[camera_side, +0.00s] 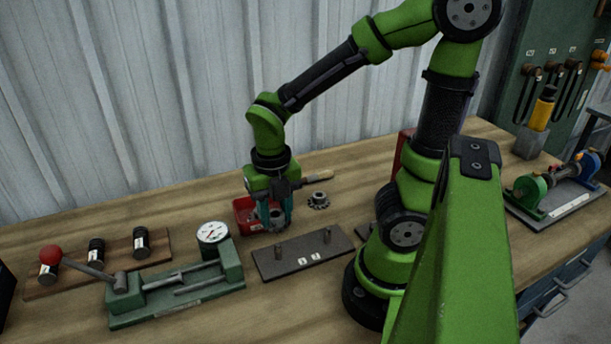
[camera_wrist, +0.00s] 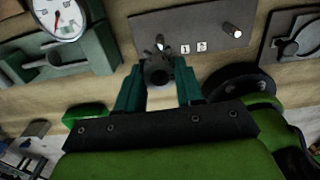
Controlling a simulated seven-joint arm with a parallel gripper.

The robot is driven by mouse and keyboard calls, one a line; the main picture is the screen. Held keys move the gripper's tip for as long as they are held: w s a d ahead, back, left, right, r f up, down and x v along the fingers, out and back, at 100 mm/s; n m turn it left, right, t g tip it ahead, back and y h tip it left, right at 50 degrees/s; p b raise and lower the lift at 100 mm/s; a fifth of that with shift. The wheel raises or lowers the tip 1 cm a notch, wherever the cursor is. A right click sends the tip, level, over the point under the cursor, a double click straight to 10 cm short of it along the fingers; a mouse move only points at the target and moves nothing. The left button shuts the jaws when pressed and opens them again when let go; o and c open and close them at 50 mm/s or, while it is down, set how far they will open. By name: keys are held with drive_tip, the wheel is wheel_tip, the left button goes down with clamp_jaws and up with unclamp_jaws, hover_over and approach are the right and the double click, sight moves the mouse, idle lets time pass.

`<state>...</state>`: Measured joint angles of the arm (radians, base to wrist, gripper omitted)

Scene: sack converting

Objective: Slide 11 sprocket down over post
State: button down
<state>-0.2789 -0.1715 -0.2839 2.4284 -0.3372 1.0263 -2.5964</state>
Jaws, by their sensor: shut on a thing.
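My gripper (camera_side: 276,218) is shut on a dark sprocket (camera_side: 278,216). In the wrist view the sprocket (camera_wrist: 158,74) sits between the two teal fingertips (camera_wrist: 159,80). A dark base plate (camera_side: 290,262) with two upright posts lies on the bench. The left post (camera_side: 279,251) stands below the held sprocket in the side view, and the sprocket appears raised clear of it. In the wrist view the left post (camera_wrist: 160,42) shows just beyond the sprocket, its lower part partly hidden. The right post (camera_side: 327,237) is bare.
Another sprocket (camera_side: 318,200) lies on the bench behind the plate, near a wooden handle (camera_side: 318,177). A red bin (camera_side: 244,214) is just left of my gripper. A green fixture with a dial gauge (camera_side: 213,233) stands left of the plate. Bench in front of the plate is clear.

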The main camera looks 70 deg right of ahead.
sight(278, 245)
drive_tip(key=shift+f, duration=3.5)
drive_tip(key=shift+f, duration=1.45)
drive_tip(key=c, duration=0.6)
unclamp_jaws()
